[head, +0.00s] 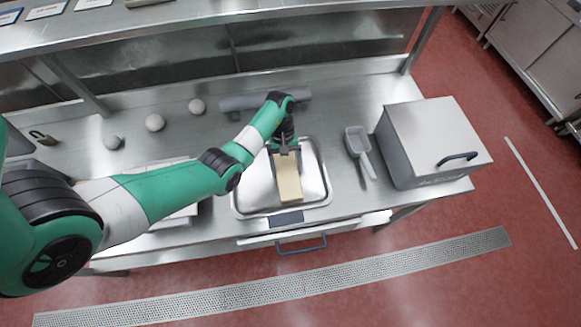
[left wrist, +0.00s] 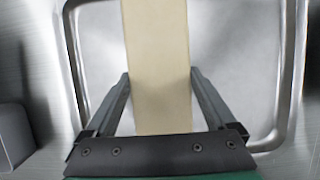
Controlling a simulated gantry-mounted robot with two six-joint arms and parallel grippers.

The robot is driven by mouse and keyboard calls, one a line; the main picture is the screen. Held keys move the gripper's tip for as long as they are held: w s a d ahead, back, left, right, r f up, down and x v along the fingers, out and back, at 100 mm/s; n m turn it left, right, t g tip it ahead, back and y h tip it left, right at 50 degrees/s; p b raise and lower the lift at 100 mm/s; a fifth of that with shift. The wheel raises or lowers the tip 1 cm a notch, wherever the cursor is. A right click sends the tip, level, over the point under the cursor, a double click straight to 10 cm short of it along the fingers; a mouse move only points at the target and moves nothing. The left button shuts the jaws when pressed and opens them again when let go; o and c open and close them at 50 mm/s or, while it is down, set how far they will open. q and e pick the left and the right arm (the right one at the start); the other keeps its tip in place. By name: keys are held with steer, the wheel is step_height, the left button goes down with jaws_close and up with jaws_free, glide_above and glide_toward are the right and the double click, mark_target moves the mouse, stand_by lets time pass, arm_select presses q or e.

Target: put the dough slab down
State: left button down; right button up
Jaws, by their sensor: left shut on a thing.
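The dough slab (head: 288,180) is a pale yellow, flat oblong. In the head view it lies lengthwise over the steel tray (head: 323,203), near the middle. My left gripper (head: 285,150) is shut on the slab's far end. In the left wrist view the slab (left wrist: 157,60) runs between the two fingers of my left gripper (left wrist: 160,85), which touch its sides. The tray (left wrist: 290,90) shows around it in that view. I cannot tell whether the slab rests on the tray or hangs just above it. My right gripper is not in view.
A grey scoop (head: 359,150) lies right of the tray, beside a steel box (head: 432,135) with a dark handle. A grey roller-like bar (head: 240,102) lies behind the tray. Several dough balls (head: 155,122) sit at the back left. A drawer handle (head: 301,245) juts from the front.

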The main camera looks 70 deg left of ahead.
arm_select(q)
steer(key=shift+r, duration=0.1)
steer(key=shift+f, duration=0.25)
jaws_free()
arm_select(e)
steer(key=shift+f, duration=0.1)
arm_select(q)
steer(key=shift+r, duration=0.15)
